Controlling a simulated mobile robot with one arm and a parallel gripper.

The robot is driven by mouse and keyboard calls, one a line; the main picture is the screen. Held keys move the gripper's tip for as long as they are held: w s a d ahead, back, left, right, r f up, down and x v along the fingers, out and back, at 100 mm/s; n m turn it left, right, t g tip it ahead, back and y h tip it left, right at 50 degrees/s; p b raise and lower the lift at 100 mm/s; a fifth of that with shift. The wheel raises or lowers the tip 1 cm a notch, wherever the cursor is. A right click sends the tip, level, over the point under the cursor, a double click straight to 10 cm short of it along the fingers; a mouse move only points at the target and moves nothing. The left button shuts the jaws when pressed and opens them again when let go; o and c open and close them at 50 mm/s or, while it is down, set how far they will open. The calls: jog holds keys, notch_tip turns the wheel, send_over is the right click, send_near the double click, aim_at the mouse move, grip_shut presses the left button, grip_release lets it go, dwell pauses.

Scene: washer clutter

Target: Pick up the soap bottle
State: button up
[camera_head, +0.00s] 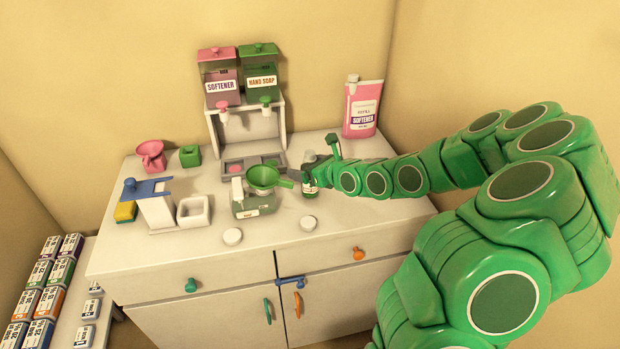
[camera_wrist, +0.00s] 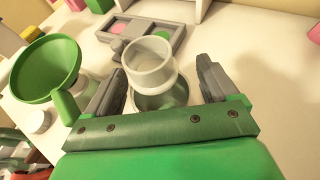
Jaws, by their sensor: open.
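A small open bottle (camera_head: 310,191) with a pale label and dark green lower part stands on the counter, mostly hidden by my gripper in the head view. I take it as the soap bottle. In the wrist view, the bottle (camera_wrist: 151,70) shows a wide whitish open neck above a clear, greyish body. It stands between the two grey fingers of my gripper (camera_wrist: 158,88). The fingers are open, one on each side of the bottle, with a visible gap on the right. My gripper (camera_head: 310,174) also shows in the head view, low over the counter.
Behind stands a dispenser with softener (camera_head: 221,85) and hand soap (camera_head: 262,82) tanks. A pink refill pouch (camera_head: 362,110) stands back right.

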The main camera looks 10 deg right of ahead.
jog(key=shift+w+a+f, duration=0.1)
jog(key=shift+w, duration=0.05)
jog(key=c, duration=1.3)
jog(key=shift+o, duration=0.2)
jog(key=shift+r, duration=5)
jog(key=shift+w+a+r, duration=0.1)
jog(key=shift+w+r, duration=0.1)
